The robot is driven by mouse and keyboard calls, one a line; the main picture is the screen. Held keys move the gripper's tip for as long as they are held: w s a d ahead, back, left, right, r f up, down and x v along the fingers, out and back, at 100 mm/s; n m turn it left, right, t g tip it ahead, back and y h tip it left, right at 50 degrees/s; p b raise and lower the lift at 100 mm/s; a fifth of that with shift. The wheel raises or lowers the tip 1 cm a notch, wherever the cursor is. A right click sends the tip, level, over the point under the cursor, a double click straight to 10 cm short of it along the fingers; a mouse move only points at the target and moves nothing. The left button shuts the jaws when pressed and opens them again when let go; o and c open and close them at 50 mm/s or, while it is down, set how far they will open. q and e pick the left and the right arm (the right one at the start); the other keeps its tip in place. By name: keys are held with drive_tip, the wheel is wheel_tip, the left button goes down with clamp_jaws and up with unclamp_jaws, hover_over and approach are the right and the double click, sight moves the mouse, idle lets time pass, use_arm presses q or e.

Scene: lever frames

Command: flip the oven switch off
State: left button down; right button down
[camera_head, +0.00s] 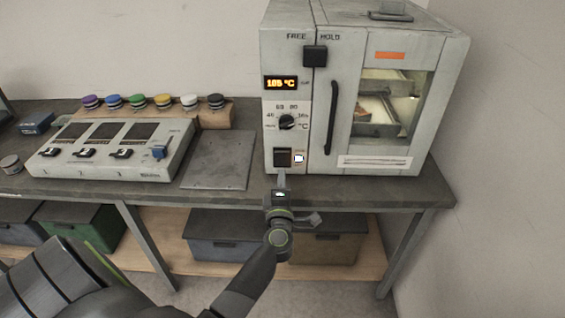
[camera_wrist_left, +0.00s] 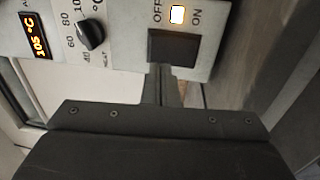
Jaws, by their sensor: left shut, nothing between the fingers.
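The oven (camera_head: 350,95) stands at the right end of the bench, its display (camera_head: 281,83) glowing orange at 105 °C. The oven switch (camera_head: 282,158) is a black rocker at the lower left of its front. In the left wrist view the switch (camera_wrist_left: 172,46) sits below OFF and ON labels, with a lit lamp (camera_wrist_left: 177,14) between them. My left gripper (camera_head: 281,180) is shut and empty, just below the switch. In the left wrist view its fingers (camera_wrist_left: 162,84) reach up to the switch's lower edge; I cannot tell whether they touch it. My right gripper is not in view.
A temperature knob (camera_head: 287,122) and a door handle (camera_head: 331,118) are close by on the oven front. A flat grey plate (camera_head: 218,160) lies left of the oven. A control box (camera_head: 112,148) and several coloured pucks stand farther left.

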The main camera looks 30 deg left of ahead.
sight(283, 156)
use_arm(q)
drive_tip(key=x, duration=0.5)
drive_tip(key=shift+w+a, duration=0.2)
drive_tip(key=shift+w, duration=0.1)
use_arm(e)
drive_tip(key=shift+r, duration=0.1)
use_arm(q)
drive_tip(key=shift+r, duration=0.15)
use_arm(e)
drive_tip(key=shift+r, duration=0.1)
